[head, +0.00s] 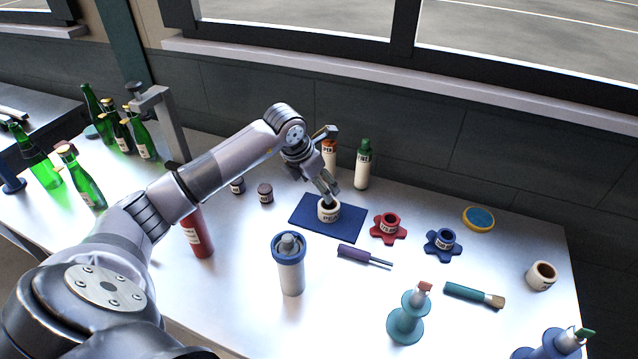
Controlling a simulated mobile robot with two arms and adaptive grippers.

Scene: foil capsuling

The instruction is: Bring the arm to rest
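My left arm comes in from the lower left and reaches across the table (240,300). My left gripper (330,193) points down just above a small white labelled jar (329,215) on a dark blue mat (351,217). The fingertips are at the jar's mouth and look close together. I cannot tell whether they touch the jar or hold anything, as they are small and overlap the dark opening. My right gripper is not in view.
Beyond the mat stand an orange-topped bottle (329,160) and a green-topped one (362,169). A red cylinder (197,238), white canister (290,275), purple-handled tool (354,253), red star-shaped holder (387,236) and blue one (442,252) are nearby. Green bottles (88,192) stand left.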

